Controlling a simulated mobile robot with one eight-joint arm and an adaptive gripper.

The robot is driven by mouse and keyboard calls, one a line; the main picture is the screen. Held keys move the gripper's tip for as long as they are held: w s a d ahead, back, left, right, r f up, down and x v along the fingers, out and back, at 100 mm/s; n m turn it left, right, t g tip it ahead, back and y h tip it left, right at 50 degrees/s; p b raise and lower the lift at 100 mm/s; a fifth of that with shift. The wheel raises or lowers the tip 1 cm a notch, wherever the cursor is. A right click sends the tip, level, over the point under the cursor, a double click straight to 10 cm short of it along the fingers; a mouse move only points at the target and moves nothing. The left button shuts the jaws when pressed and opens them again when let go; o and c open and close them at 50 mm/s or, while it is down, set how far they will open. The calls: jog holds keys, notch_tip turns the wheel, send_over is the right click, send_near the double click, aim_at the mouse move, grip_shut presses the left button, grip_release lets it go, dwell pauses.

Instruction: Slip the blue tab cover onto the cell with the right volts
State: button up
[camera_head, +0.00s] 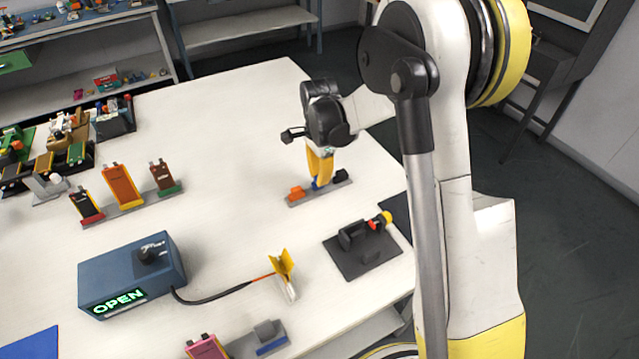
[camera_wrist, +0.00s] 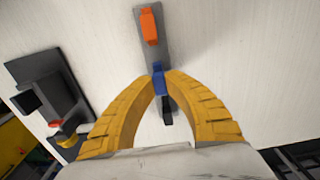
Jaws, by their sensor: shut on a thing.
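My gripper (camera_head: 319,180) is shut on the blue tab cover (camera_wrist: 158,82), which also shows in the head view (camera_head: 316,185). The cover sits over the middle of a grey strip (camera_wrist: 147,55), between an orange cover (camera_wrist: 149,25) and a black cover (camera_wrist: 168,110); I cannot tell whether it is lifted off. Several pouch cells stand on the table: a dark one with a red foot (camera_head: 84,203), an orange one (camera_head: 123,186) and a brown one (camera_head: 162,174) share a grey rack. A pink cell (camera_head: 207,347) stands at the bottom edge, partly cut off. Their voltages are not readable.
A blue meter box (camera_head: 133,272) displays "OPEN"; its cable runs to a yellow clip fixture (camera_head: 284,272). A dark fixture (camera_head: 362,248) with a red and yellow part is near the table's right edge. Cluttered racks (camera_head: 65,140) fill the left. The table's back is clear.

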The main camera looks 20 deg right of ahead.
jog(key=shift+r+p, duration=1.1)
jog(key=shift+r, duration=0.8)
jog(key=s+a+r+g+p, duration=0.1)
jog(key=s+a+r, duration=0.2)
jog(key=s+a, duration=0.9)
jog(key=s+a+r+g+p, duration=0.1)
jog(key=s+a+r, duration=0.2)
jog(key=s+a, duration=0.9)
jog(key=s+a+r+g+p, duration=0.1)
jog(key=s+a+r+p, duration=0.1)
jog(key=s+a, duration=1)
jog(key=a+r, duration=0.1)
jog(key=a, duration=0.6)
jog(key=shift+h, duration=0.3)
jog(key=shift+w, duration=0.1)
jog(key=shift+b+x, duration=0.85)
jog(key=shift+x, duration=0.25)
jog(key=shift+b+x, duration=0.65)
jog(key=shift+x, duration=0.25)
